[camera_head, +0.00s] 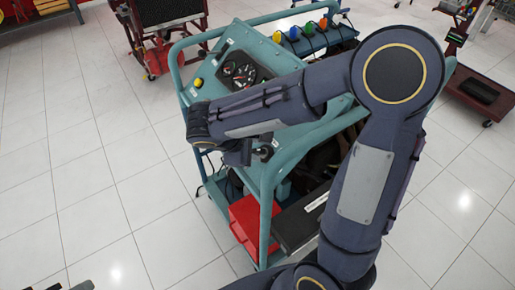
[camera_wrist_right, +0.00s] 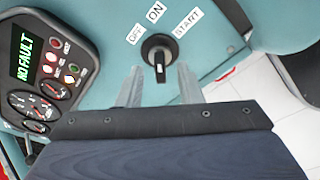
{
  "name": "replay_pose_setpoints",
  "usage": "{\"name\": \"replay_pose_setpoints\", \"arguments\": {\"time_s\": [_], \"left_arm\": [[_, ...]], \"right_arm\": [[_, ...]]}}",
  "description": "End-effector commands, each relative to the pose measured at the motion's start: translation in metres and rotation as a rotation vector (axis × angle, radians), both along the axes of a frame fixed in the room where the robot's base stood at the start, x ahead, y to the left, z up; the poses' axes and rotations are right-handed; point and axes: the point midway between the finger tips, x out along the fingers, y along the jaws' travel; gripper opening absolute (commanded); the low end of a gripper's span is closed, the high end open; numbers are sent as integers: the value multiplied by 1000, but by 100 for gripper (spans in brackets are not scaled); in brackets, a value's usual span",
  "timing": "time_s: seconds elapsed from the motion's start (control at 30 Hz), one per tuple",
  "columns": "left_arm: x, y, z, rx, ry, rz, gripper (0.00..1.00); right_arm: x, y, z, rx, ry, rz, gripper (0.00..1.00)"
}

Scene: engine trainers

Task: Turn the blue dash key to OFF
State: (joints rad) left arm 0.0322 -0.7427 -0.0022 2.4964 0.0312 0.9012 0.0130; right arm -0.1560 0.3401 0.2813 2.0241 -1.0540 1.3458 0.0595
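The dash key (camera_wrist_right: 160,50) is a black knob with a white mark, on the teal panel of the engine trainer. Labels OFF, ON and START stand around its upper side in the right wrist view. Its handle stands nearly upright in that view, its upper end roughly toward ON. My right gripper (camera_wrist_right: 160,76) is open, its two grey fingers on either side of the key's lower end; I cannot tell if they touch it. In the head view the right gripper (camera_head: 246,153) is at the panel's near end, partly hidden by my arm. My left gripper is not clearly in view.
A gauge cluster (camera_wrist_right: 42,75) reading NO FAULT sits left of the key. The trainer's teal tube frame (camera_head: 266,205) surrounds the panel. A red box (camera_head: 246,222) and a dark battery-like block (camera_head: 298,222) sit below. Tiled floor (camera_head: 90,190) is free at left.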

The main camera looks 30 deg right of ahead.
Motion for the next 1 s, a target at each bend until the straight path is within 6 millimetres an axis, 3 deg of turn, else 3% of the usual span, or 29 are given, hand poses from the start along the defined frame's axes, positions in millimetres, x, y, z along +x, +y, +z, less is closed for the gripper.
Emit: {"name": "replay_pose_setpoints", "arguments": {"time_s": [0.2,0.47,0.73,1.0], "left_arm": [[0,0,-1,0,0,0,32],[0,0,-1,0,0,0,32],[0,0,-1,0,0,0,32],[0,0,1,0,0,0,32]], "right_arm": [[3,-12,-17,-1,0,-1,33],[4,-13,-19,0,-1,1,33],[4,-13,-18,0,-1,-1,1],[4,-13,-18,0,5,5,0]]}}
